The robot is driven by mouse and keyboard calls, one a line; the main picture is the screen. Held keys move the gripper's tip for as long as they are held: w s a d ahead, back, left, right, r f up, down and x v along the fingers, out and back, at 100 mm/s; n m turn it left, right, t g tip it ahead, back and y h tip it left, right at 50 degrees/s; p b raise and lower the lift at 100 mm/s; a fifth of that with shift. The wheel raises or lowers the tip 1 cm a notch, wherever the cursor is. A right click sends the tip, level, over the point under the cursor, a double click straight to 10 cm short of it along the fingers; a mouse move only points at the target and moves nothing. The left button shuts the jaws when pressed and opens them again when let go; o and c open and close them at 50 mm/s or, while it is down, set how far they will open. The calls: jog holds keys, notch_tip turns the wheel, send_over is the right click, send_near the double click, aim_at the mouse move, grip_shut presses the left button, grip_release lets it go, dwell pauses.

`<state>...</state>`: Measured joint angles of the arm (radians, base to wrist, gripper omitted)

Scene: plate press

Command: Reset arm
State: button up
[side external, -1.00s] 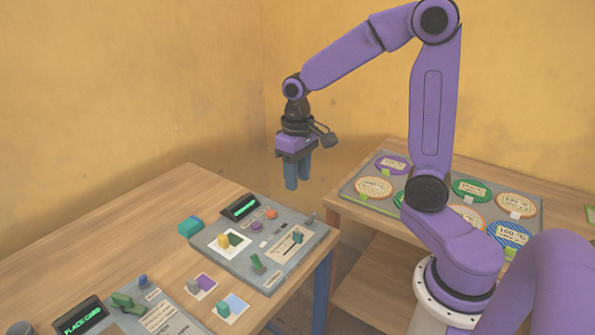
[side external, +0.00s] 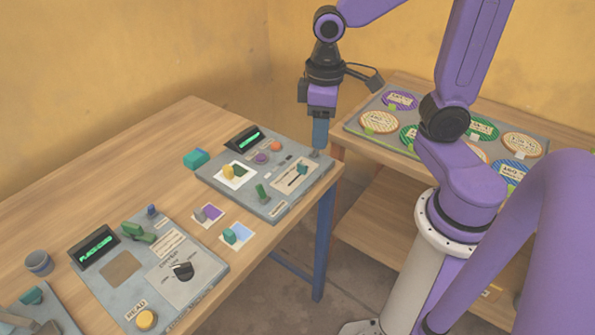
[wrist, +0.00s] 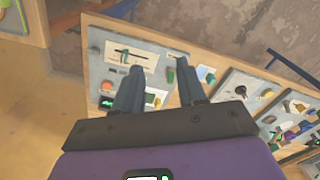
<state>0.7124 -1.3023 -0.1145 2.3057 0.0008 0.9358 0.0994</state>
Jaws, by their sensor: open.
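My gripper (side external: 320,145) hangs pointing down over the back right corner of the far grey panel (side external: 232,178) in the side view. In the wrist view its two dark fingers (wrist: 158,74) stand apart with nothing between them. The far panel carries a small green-lit display (side external: 249,139), an orange knob (side external: 276,146), a green lever (side external: 263,193) and a slider plate (side external: 297,174). I cannot tell whether the fingertips touch the panel.
A nearer grey panel (side external: 205,272) holds a black dial (side external: 182,271) and a yellow button (side external: 146,319). A grey cup (side external: 39,262) stands at left. A tray (side external: 357,125) of round labelled plates lies on the right table. A floor gap separates the tables.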

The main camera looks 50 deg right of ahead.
jog(key=s+a+n, duration=0.1)
jog(key=s+n, duration=0.6)
jog(key=s, duration=0.6)
jog(key=shift+a+f, duration=0.15)
jog(key=shift+f, duration=0.25)
dwell(3.8)
jog(key=m, duration=1.3)
send_over(302, 163)
notch_tip(302, 163, down, 17)
jog(key=shift+a+r, duration=0.1)
